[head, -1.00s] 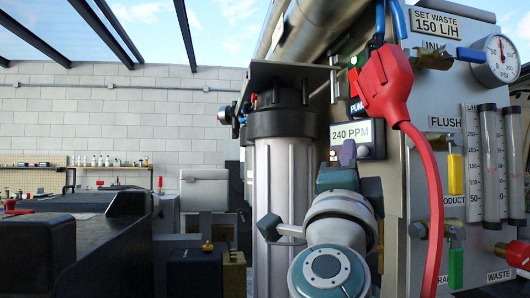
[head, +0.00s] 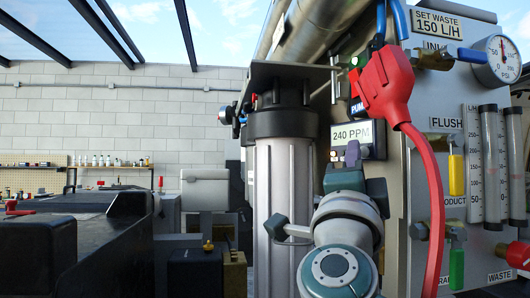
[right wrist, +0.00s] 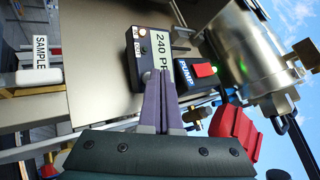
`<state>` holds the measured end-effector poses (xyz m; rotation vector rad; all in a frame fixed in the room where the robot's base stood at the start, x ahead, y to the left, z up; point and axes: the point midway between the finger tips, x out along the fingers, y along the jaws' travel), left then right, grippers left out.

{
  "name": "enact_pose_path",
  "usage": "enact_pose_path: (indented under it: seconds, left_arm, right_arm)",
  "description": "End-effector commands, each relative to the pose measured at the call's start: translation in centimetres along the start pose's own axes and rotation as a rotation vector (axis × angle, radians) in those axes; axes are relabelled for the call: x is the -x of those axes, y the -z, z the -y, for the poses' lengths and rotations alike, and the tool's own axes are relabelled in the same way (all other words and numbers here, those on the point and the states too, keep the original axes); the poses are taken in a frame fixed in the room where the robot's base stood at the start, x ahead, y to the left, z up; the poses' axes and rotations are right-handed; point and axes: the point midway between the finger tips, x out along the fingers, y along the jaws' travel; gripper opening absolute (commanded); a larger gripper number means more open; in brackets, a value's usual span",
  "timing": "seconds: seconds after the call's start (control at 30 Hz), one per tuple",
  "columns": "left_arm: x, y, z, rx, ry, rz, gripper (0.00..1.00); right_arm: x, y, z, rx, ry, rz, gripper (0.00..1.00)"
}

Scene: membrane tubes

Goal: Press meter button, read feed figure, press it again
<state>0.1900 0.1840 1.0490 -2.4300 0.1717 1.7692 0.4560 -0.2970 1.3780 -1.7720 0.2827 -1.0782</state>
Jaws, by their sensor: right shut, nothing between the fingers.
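The meter (head: 373,151) is a small dark box on the panel with a white display reading 240 PPM. In the right wrist view the closed fingertips (right wrist: 160,74) overlap the meter's lower edge, beside the lit spot. I cannot tell whether they touch it. My left gripper is not in view.
A red plug-like part (head: 386,82) with a red cable hangs right of the meter. A red pump switch (right wrist: 204,71) is close beside the meter. A grey filter housing (head: 283,200) stands left of my right arm. Yellow (head: 456,174) and green valve handles are on the panel.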

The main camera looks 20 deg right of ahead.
Motion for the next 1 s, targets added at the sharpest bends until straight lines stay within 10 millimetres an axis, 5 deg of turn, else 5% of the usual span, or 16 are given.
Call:
enact_pose_path:
  seconds: [1.0]
  left_arm:
    - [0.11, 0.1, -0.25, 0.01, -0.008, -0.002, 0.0]
  right_arm:
    - [-0.56, 0.41, -0.41, -0.001, 0.0, -0.001, 0.0]
